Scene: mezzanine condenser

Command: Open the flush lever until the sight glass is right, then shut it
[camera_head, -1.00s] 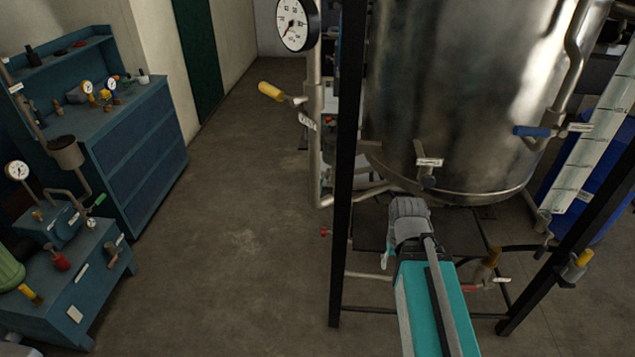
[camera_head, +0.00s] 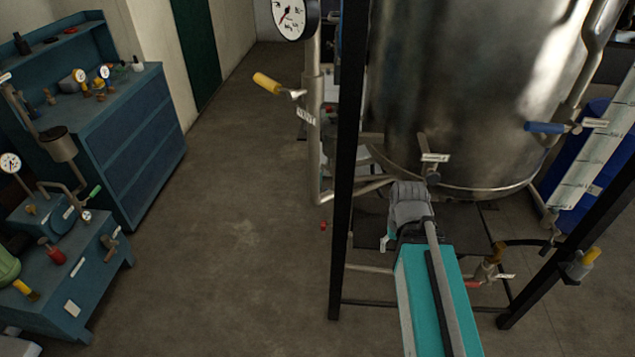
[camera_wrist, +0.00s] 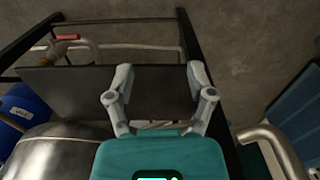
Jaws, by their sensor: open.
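My gripper (camera_wrist: 160,76) is open and empty in the wrist view, its two fingers spread before a dark plate (camera_wrist: 105,90). In the head view my arm's end (camera_head: 410,203) is below the steel tank (camera_head: 455,90), and its fingers are hidden. Several levers show: yellow (camera_head: 267,83) at left, blue (camera_head: 543,127) at right, red (camera_head: 472,284) low down and yellow (camera_head: 590,257) at lower right. The red lever also shows in the wrist view (camera_wrist: 67,37), beyond the fingers and apart from them. Labels are too small to read. A pale marked strip (camera_head: 592,150), possibly the sight glass, stands at right; its level is unclear.
Black frame posts stand left (camera_head: 343,180) and right (camera_head: 560,262) of my arm. A bent pipe (camera_head: 318,150) runs down beside the left post. A blue drum (camera_head: 600,190) is behind the strip. A blue bench (camera_head: 75,270) is at left, with open floor (camera_head: 235,220) between.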

